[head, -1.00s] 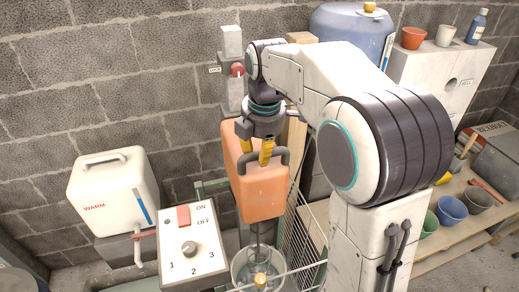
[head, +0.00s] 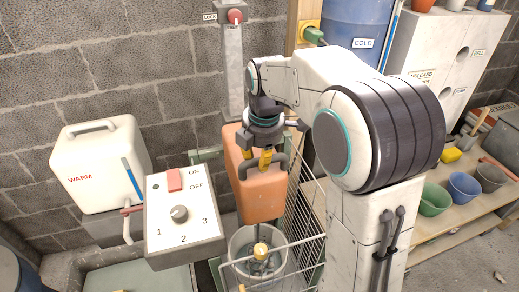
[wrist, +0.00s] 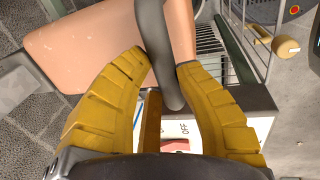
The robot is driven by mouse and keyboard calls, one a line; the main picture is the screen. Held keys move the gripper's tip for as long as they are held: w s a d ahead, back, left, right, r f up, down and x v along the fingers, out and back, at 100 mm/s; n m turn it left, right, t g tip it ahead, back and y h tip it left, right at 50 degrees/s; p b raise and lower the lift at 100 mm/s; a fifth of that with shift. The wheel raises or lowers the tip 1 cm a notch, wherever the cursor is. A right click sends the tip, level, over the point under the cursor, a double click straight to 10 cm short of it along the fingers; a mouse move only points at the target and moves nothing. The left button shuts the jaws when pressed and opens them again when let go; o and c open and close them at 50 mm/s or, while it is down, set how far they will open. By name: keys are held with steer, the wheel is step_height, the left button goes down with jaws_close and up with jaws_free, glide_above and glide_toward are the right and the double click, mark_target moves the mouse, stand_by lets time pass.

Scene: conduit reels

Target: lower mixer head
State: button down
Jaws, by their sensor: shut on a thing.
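The mixer head (head: 262,200) is an orange block with a dark handle (head: 284,165) on its front, standing in front of a grey column (head: 233,70). My gripper (head: 256,157) is shut on the handle; in the wrist view the yellow fingers (wrist: 160,65) lie either side of the dark handle bar (wrist: 153,40). Below the head is a bucket (head: 236,243), with the head's shaft reaching down into it. The mixing tool's lower end is partly hidden by the bucket and guard. A red knob marked LOCK (head: 235,16) is high on the column.
A wire guard (head: 305,225) with a yellow knob (head: 260,249) stands around the bucket. A switch box (head: 185,235) and a white WARM tank (head: 92,165) are to the left. A shelf with several pots (head: 463,186) is to the right.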

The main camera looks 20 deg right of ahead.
step_height(320, 180, down, 9)
steer(key=b, duration=0.5)
steer(key=shift+r, duration=0.1)
steer(key=shift+s+f, duration=0.2)
steer(key=shift+f, duration=0.15)
steer(key=c, duration=1.3)
jaws_free()
steer(key=shift+c, duration=0.2)
steer(key=shift+o, duration=0.7)
steer(key=shift+w+f, duration=0.1)
steer(key=o, duration=0.4)
steer(key=shift+r, duration=0.2)
steer(key=shift+c, duration=0.2)
steer(key=shift+w, duration=0.1)
steer(key=r, duration=0.4)
steer(key=s+r, duration=0.1)
steer(key=r, duration=0.3)
steer(key=s+r, duration=0.1)
steer(key=r, duration=0.2)
steer(key=shift+s+r, duration=0.2)
steer(key=shift+r, duration=0.2)
